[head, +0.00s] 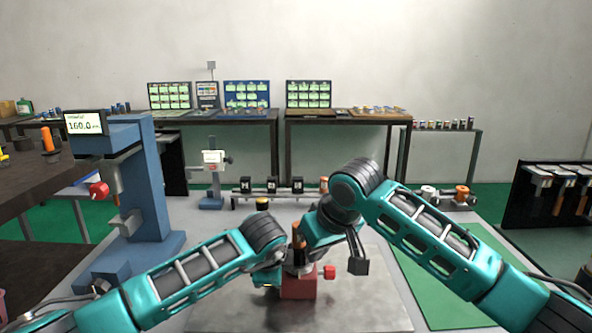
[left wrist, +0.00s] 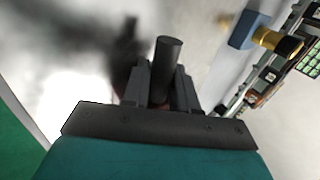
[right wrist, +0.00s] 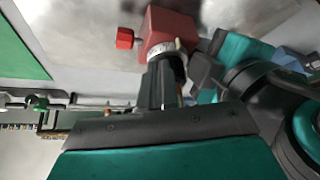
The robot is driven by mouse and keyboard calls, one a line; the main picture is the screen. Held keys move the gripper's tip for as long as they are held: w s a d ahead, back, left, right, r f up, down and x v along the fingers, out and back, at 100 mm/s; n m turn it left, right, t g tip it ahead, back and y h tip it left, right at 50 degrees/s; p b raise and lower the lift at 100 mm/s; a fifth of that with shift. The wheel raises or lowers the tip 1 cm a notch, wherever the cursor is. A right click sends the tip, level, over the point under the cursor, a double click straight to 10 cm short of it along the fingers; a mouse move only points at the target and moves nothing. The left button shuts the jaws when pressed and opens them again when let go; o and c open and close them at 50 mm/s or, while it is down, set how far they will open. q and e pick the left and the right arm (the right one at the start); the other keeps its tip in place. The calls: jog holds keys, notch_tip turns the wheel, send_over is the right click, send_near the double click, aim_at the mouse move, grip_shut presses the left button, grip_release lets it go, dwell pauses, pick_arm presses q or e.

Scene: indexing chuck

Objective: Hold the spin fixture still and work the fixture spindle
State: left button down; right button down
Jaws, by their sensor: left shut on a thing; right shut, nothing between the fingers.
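The spin fixture's red block (head: 298,288) stands on a grey plate in front of me. A red knob (right wrist: 125,38) sticks out at its side, and a pale graduated collar (right wrist: 165,50) tops it in the right wrist view. An orange and dark upright part (head: 298,238), apparently the spindle, rises above. My left gripper (left wrist: 160,78) is shut on a dark cylindrical part (left wrist: 168,60); in the head view it is mostly hidden beside the fixture. My right gripper (right wrist: 164,65) is shut and empty, its tips close to the collar. Contact cannot be told.
A blue stand with a display (head: 85,123) is at the left. A rail with dark numbered blocks (head: 272,186) lies behind the fixture. A green mat (head: 445,290) is at the right. Both my forearms crowd the space over the fixture.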

pick_arm(q)
jog(key=shift+s+f, duration=0.1)
jog(key=shift+f, duration=0.05)
pick_arm(e)
jog(key=shift+s+a, duration=0.1)
jog(key=shift+a, duration=0.2)
jog(key=shift+s+a, duration=0.3)
jog(key=shift+a, duration=0.25)
dwell(0.3)
jog(key=shift+s, duration=0.1)
notch_tip(320, 180, up, 6)
jog(key=shift+s+d, duration=0.15)
jog(key=shift+s, duration=0.1)
dwell(0.6)
pick_arm(q)
jog(key=c, duration=0.8)
grip_release()
